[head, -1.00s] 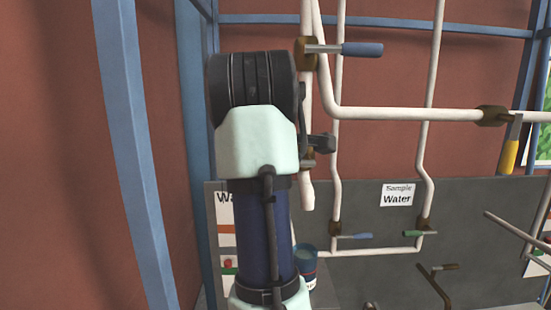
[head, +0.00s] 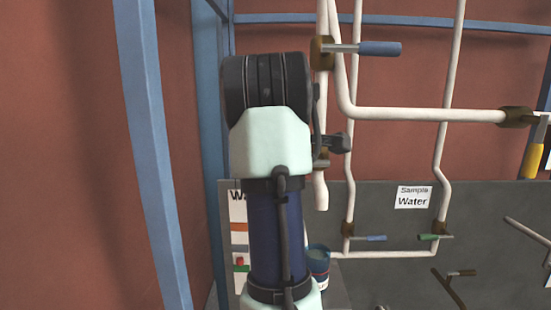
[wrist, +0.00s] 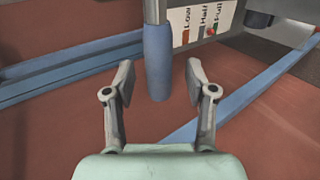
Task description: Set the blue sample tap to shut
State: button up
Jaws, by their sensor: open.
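A blue tap handle (wrist: 158,62) on a grey stem stands between the two fingers of my gripper (wrist: 161,82) in the wrist view. The fingers are open, one on each side, with a gap between each finger and the handle. In the head view my arm hides most of the gripper. A brass tap body (head: 322,163) shows beside it on a vertical white pipe (head: 321,190) with an open lower end; its handle is not clearly visible there. A blue-handled tap (head: 380,48) sits higher up, its handle pointing right.
A blue cup (head: 318,258) stands below the pipe end. Small blue (head: 370,238) and green (head: 435,237) handles sit on lower pipes near a "Sample Water" sign (head: 413,197). A yellow handle (head: 533,160) hangs at right. Blue frame posts (head: 150,140) stand left.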

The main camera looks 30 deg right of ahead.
notch_tip(320, 180, up, 10)
dwell(0.3)
